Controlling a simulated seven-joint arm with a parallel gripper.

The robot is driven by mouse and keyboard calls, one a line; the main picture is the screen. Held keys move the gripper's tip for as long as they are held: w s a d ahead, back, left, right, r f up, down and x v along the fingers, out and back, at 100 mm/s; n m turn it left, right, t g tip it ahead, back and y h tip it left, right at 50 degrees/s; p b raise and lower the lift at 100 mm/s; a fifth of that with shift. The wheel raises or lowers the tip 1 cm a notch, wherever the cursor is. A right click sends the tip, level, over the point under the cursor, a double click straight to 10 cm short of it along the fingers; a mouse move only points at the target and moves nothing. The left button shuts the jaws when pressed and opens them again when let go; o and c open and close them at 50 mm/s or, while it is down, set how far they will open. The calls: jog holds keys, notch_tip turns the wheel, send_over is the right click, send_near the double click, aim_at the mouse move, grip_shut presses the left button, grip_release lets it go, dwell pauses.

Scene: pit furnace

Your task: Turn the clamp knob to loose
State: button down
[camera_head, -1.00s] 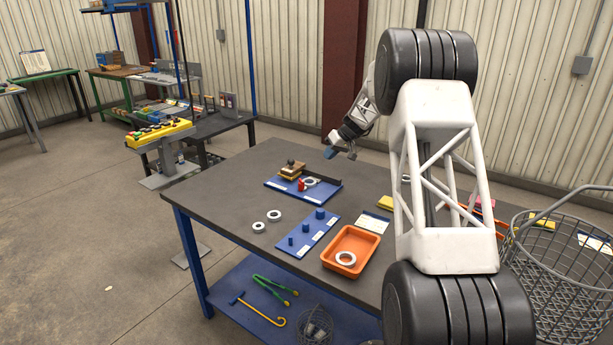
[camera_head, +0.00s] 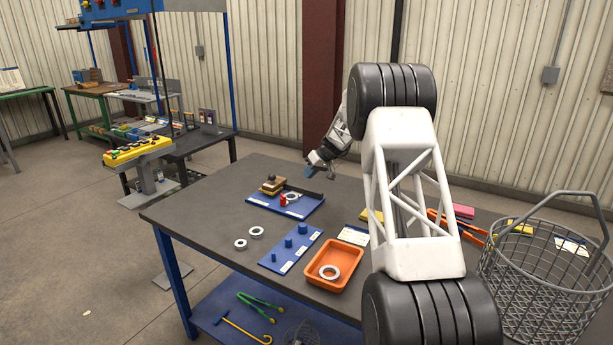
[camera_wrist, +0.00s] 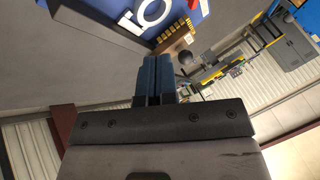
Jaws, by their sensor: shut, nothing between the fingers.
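A blue fixture plate (camera_head: 311,207) lies on the grey table. On it are a wooden block (camera_head: 272,186) topped by a dark round knob (camera_head: 270,177), a small red part (camera_head: 283,200) and a pale ring (camera_head: 292,197). I cannot tell for certain which part is the clamp knob. My gripper (camera_head: 309,172) is above and behind the plate's right side, apart from it. In the wrist view its blue fingers (camera_wrist: 157,78) are together and empty.
An orange tray (camera_head: 316,284) holding a ring, a blue peg board (camera_head: 276,262) and two loose rings (camera_head: 257,232) are nearer on the table. A wire basket (camera_head: 540,270) stands at the right. Bare tabletop (camera_head: 195,215) lies left of the fixture.

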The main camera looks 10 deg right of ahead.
aim_at(284, 200)
jog(key=x, duration=0.8)
jog(key=shift+a+f, duration=0.15)
jog(key=shift+f, duration=0.1)
jog(key=shift+s+a, duration=0.2)
jog(key=shift+a, duration=0.85)
jog(key=shift+s+a, duration=0.3)
jog(key=shift+a, duration=0.6)
jog(key=shift+w+a+n+g+y, duration=0.15)
jog(key=shift+n+g, duration=0.45)
jog(key=shift+n, duration=0.4)
jog(key=shift+w+a+n+g+y, duration=0.15)
jog(key=shift+n+g, duration=0.45)
jog(key=shift+n, duration=0.4)
